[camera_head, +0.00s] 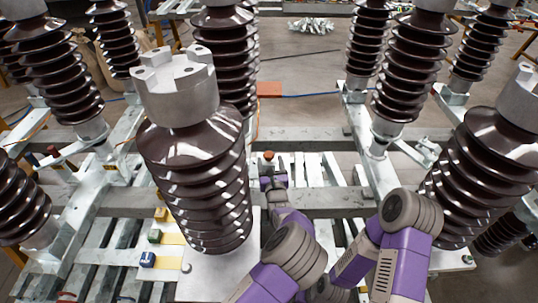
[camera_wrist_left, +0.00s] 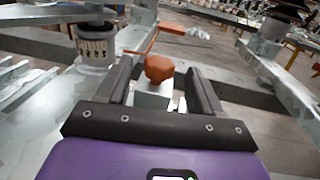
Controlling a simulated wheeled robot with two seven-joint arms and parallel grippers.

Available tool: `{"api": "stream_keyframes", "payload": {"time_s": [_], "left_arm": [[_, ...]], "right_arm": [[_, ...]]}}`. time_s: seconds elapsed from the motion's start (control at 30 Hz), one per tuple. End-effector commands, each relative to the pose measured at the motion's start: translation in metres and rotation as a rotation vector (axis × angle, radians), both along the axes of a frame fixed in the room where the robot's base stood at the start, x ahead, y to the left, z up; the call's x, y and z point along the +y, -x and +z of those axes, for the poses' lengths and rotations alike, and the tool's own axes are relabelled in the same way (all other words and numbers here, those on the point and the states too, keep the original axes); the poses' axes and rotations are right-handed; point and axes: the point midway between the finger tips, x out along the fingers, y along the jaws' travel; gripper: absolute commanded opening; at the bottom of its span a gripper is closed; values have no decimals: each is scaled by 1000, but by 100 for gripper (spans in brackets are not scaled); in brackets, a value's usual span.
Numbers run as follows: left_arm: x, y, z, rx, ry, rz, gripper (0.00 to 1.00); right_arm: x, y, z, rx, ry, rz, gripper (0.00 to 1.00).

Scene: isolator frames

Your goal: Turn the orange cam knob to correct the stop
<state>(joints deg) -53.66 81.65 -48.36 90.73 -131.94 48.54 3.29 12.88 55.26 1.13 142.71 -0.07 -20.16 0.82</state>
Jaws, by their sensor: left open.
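The orange cam knob (camera_wrist_left: 158,68) is a rounded, faceted knob on top of a pale block in the left wrist view. It also shows small in the head view (camera_head: 268,155), just beyond my left gripper (camera_head: 270,176). In the left wrist view my left gripper (camera_wrist_left: 161,76) is open, with one dark finger on each side of the knob. A gap shows between each finger and the knob, and I cannot tell any contact. The stop is not clear to make out. My right gripper is not in view; only a purple and grey arm shows at the lower right.
A large brown ribbed insulator with a grey metal cap (camera_head: 178,85) stands close left of my left arm. Another insulator (camera_head: 490,165) stands at the right. Grey steel beams (camera_head: 320,202) cross the frame. Small yellow, green and blue blocks (camera_head: 147,260) sit at the lower left.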

Motion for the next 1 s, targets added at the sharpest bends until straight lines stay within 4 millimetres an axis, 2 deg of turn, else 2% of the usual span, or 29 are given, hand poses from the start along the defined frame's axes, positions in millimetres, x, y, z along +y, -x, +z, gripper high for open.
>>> {"api": "stream_keyframes", "payload": {"time_s": [0.2,0.4,0.63,0.77,1.0], "left_arm": [[-3,24,1,1,0,0,66],[-4,29,0,-1,0,0,66],[-4,28,0,-4,0,1,66],[-13,21,3,-46,-4,31,66],[-30,2,12,-137,-13,246,66]], "right_arm": [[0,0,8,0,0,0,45],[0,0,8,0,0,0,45],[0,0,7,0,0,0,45],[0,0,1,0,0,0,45],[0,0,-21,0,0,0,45]]}}
